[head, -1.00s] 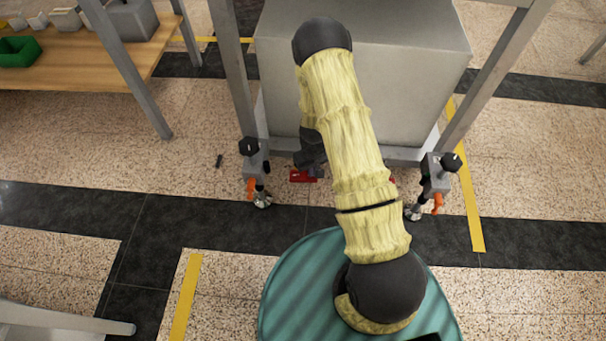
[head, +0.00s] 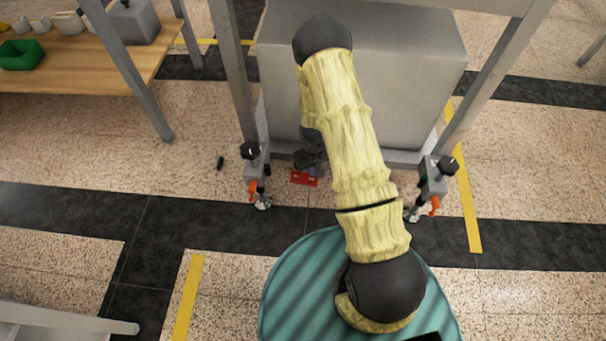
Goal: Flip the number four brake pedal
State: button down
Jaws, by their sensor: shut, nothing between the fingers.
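A small red pedal-like piece (head: 303,179) shows low at the front of the grey gantry base, left of my arm. Orange levers sit beside the caster assemblies, one at the left caster (head: 252,187) and one at the right caster (head: 435,206). No number is readable, so I cannot tell which is the number four brake pedal. My gripper (head: 313,170) is low at the gantry's front edge, just above and beside the red piece. It is small and dark, partly hidden by my arm, and looks shut and empty. I cannot tell whether it touches the red piece.
The gantry's grey posts (head: 233,75) rise on both sides of a large grey box (head: 400,75). A wooden table (head: 75,65) with a green bin (head: 20,54) stands at the upper left. The left floor is mostly clear.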

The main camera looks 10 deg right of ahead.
jog(key=shift+r+p, duration=1.8)
jog(key=shift+r, duration=0.35)
notch_tip(320, 180, up, 24)
jog(key=m+t+p, duration=0.1)
jog(key=p, duration=0.4)
send_over(312, 179)
jog(key=s, duration=0.2)
jog(key=s+r+m+t+p, duration=0.1)
jog(key=s+r+p, duration=0.2)
jog(key=s+r, duration=0.5)
jog(key=s+r+t+p, duration=0.1)
jog(key=s+r+p, duration=0.25)
jog(key=r, duration=0.75)
notch_tip(312, 179, up, 37)
jog(key=p, duration=3.6)
jog(key=shift+s+r+p, duration=0.2)
jog(key=shift+s+p, duration=0.15)
jog(key=shift+p, duration=0.05)
jog(key=shift+a+f, duration=0.1)
